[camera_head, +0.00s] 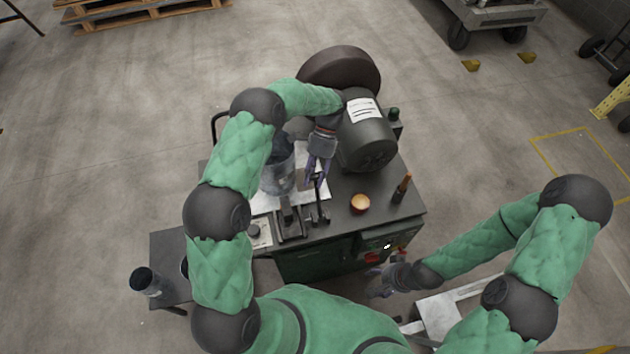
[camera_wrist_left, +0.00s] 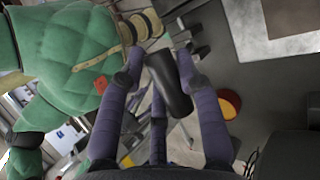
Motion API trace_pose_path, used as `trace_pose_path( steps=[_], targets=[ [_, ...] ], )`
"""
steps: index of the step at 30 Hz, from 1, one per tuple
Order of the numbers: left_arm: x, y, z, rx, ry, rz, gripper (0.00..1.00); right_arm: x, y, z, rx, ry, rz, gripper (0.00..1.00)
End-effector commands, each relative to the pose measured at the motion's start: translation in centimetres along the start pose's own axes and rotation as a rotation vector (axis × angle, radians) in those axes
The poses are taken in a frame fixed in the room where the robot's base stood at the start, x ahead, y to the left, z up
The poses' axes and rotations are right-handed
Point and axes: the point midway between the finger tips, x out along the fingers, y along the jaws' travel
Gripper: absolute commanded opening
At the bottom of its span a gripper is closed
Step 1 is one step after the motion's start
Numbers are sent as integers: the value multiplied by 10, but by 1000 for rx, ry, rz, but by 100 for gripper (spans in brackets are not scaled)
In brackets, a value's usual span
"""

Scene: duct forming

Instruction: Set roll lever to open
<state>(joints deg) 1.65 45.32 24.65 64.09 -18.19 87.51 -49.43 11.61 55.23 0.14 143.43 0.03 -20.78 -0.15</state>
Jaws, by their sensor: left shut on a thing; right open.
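The roll lever (camera_wrist_left: 168,84) shows in the left wrist view as a dark cylindrical handle between my left fingers. My left gripper (camera_wrist_left: 158,68) is shut on it. In the head view my left gripper (camera_head: 316,178) reaches down onto the lever (camera_head: 318,196), which stands roughly upright at the front of the machine. The fingers hide part of the handle there. My right gripper (camera_head: 378,284) is open and empty, low in front of the machine's right front, apart from the lever.
A metal duct cylinder (camera_head: 278,177) sits left of the lever. A side table with a dark cup (camera_head: 146,281) stands at left.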

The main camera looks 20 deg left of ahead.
Motion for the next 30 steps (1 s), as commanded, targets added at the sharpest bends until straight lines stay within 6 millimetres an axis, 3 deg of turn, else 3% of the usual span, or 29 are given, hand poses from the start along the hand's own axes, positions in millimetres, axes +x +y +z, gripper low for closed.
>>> trace_pose_path(
  steps=[6,22,23,25,30],
  targets=[
    [0,-10,0,-1,3,-4,0,4,1,0,0,0,0,63],
    [0,-14,0,-2,2,-8,0,5,2,0,0,0,0,63],
    [0,-15,0,-2,3,-9,36,5,2,0,0,0,0,63],
    [0,-15,0,-2,3,-9,56,5,2,0,0,0,0,63],
    [0,-14,0,-2,2,-6,59,5,2,0,0,0,0,63]
  ],
)
